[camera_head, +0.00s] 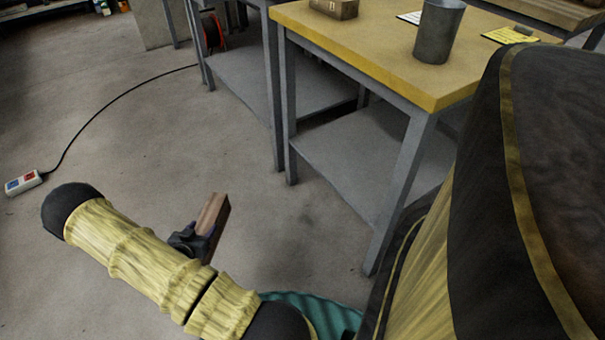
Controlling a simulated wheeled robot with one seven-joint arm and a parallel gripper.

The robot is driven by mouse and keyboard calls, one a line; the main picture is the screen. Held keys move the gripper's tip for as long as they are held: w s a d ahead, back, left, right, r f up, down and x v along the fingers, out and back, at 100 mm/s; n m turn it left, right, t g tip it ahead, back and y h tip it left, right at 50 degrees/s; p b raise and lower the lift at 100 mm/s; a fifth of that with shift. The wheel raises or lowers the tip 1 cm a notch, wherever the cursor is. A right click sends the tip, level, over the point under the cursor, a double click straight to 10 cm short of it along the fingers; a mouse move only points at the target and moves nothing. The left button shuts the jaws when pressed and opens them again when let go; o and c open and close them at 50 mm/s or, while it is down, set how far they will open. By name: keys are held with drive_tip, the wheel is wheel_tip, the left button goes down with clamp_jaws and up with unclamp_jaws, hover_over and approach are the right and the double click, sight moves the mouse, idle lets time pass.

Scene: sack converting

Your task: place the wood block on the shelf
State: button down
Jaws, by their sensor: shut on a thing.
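The wood block (213,212) is a brown, oblong piece, tilted, held out at the end of my arm above the floor. My gripper (204,232) is dark and shut on the lower part of the block; the arm hides part of the gripper. A grey lower shelf (350,160) sits under the yellow-topped table to the right of the block. Another grey shelf (265,82) is under the table farther back. The block is apart from both shelves.
The yellow tabletop (385,62) carries a grey metal cup (438,32), a small brown box (334,8) and yellow cards. Grey table legs (402,190) stand at the shelf's corners. A power strip (23,183) with a black cable lies on the floor at left. The floor between is clear.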

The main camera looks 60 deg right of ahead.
drive_tip(key=w+a+r+n+t+y+p, duration=0.5)
drive_tip(key=w+a+r+n+t+p, duration=0.15)
drive_tip(key=w+a, duration=0.25)
drive_tip(key=w+a+r+n+t+y+p, duration=0.1)
drive_tip(key=a+r+n+t+y+p, duration=0.1)
drive_tip(key=a+r+n+y, duration=0.2)
drive_tip(key=w+a+r+n+t+y+p, duration=0.1)
drive_tip(key=a+r+n+y, duration=0.3)
drive_tip(key=a, duration=0.7)
drive_tip(key=shift+w+t+p, duration=0.35)
drive_tip(key=shift+p, duration=0.45)
drive_tip(key=shift+n, duration=0.25)
